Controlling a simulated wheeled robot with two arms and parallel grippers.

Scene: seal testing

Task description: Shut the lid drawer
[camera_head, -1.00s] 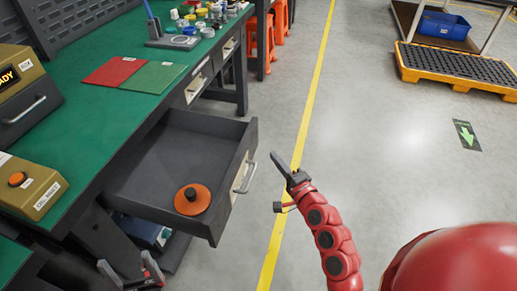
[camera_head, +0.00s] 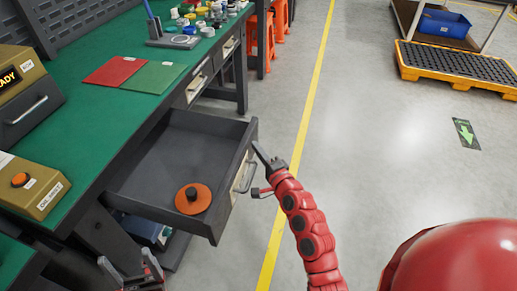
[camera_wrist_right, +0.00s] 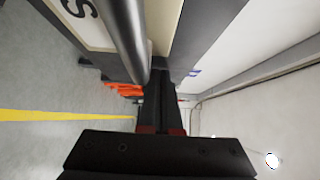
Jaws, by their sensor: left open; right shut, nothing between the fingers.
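The drawer (camera_head: 160,193) is pulled out from under the green workbench (camera_head: 95,120). An orange disc-shaped lid with a dark knob (camera_head: 193,199) lies inside it. The drawer's front has a pale label and a metal handle (camera_head: 243,172). My right gripper (camera_head: 264,158) is shut and empty, its tip close to the outer face of the drawer front by the handle. In the right wrist view the handle bar (camera_wrist_right: 125,35) and the fingers (camera_wrist_right: 162,105) appear very close together; I cannot tell if they touch. My left gripper (camera_head: 130,272) is open at the lower left, below the drawer.
Red and green mats (camera_head: 130,74) and several small coloured items lie on the bench. A yellow box (camera_head: 30,186) with an orange button stands at left. Another handled drawer (camera_head: 197,85) is farther along. The floor right of the yellow line is clear up to the pallet (camera_head: 458,68).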

